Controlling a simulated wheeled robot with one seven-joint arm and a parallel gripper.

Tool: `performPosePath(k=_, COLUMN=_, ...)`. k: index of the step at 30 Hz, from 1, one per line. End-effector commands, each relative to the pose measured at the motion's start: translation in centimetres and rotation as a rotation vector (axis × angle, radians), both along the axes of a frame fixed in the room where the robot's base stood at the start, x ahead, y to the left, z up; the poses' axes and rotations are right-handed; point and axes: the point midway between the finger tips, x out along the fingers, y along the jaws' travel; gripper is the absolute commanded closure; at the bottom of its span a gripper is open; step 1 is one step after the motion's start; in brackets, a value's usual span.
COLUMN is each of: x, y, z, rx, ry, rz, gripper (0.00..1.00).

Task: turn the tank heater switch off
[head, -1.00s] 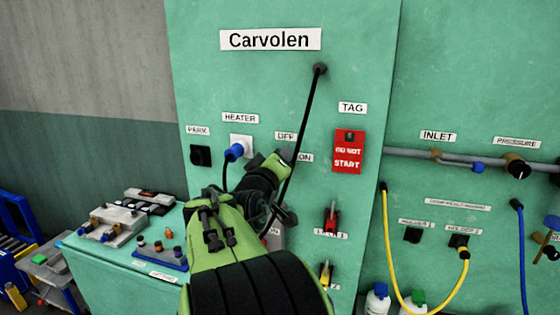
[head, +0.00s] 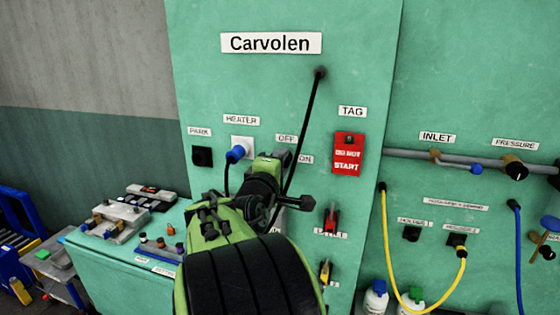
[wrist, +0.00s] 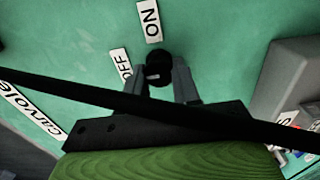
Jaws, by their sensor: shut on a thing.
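In the wrist view, a dark round switch knob (wrist: 158,66) sits on the green panel beside the OFF label (wrist: 121,63) and the ON label (wrist: 151,20). My gripper (wrist: 161,76) is shut on this knob, one grey finger on each side. In the head view my gripper (head: 278,158) is at the panel, just below the OFF label (head: 286,139) and left of the ON label (head: 306,159). It hides the knob there. The knob's pointing direction cannot be made out.
A black cable (head: 304,126) hangs from the panel top and crosses close by my gripper. A blue plug (head: 235,153) sits in a white socket under the HEATER label (head: 241,120). A red tag (head: 348,154) hangs to the right.

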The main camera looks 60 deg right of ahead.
Motion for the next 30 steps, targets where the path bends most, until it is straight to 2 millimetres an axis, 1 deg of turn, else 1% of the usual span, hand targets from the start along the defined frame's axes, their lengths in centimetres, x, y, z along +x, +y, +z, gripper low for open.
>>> performPosePath(k=16, x=-0.06, y=-0.03, z=-0.08, rx=-0.004, ry=0.029, rz=-0.002, gripper=0.99)
performPosePath(k=17, x=-0.07, y=-0.03, z=-0.08, rx=-0.003, ry=0.028, rz=-0.002, gripper=0.67)
performPosePath(k=21, x=-0.05, y=-0.03, z=-0.06, rx=-0.004, ry=0.027, rz=-0.002, gripper=0.46)
performPosePath(k=22, x=-0.04, y=-0.02, z=-0.06, rx=-0.004, ry=0.027, rz=-0.002, gripper=0.43)
performPosePath(k=30, x=-0.02, y=0.14, z=-0.04, rx=-0.004, ry=0.026, rz=0.0, gripper=0.43)
